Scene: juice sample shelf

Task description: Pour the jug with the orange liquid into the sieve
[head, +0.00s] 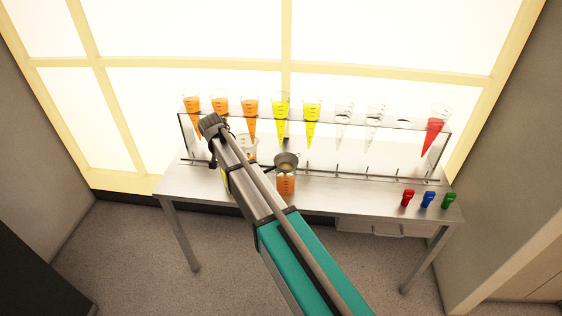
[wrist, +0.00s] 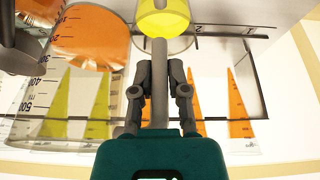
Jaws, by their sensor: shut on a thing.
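A clear jug with orange liquid (head: 286,185) stands on the table near its front. A dark grey sieve (head: 287,160) sits at its top in the head view. In the wrist view, which looks upside down, the orange jug (wrist: 92,42) fills the upper left, with grey metal (wrist: 14,52) beside it. My gripper (wrist: 158,90) is shut on the grey handle of a clear vessel holding yellow liquid (wrist: 164,16). This vessel is left of the orange jug. A clear jug (head: 249,146) shows partly behind my arm.
A rack (head: 350,176) at the back holds orange, yellow, clear and red cones. Red (head: 407,198), blue (head: 428,200) and green (head: 448,200) small objects stand at the table's right. The front-right tabletop is clear.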

